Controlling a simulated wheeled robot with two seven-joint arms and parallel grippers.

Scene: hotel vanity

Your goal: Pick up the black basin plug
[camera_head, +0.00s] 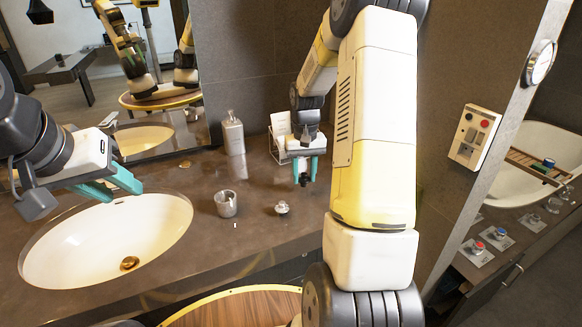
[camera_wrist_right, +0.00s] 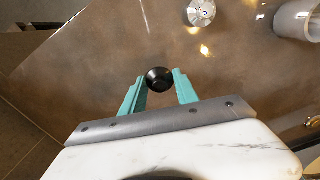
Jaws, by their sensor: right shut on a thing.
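The black basin plug (camera_wrist_right: 159,79) is between the teal fingertips of my right gripper (camera_wrist_right: 158,88) in the wrist view. My right gripper is shut on it. In the head view the plug (camera_head: 304,180) shows as a small dark piece at the tips of my right gripper (camera_head: 305,168), over the brown counter. How far it is above the counter is hard to tell. My left gripper (camera_head: 108,187) is open and empty above the white basin (camera_head: 160,225), at the left.
A grey cup (camera_head: 226,204) and a small metal fitting (camera_head: 282,208) stand on the counter (camera_head: 258,235) left of my right gripper. A bottle (camera_head: 233,134) and a wire card holder (camera_head: 280,140) stand behind. The basin has a brass drain (camera_head: 129,264).

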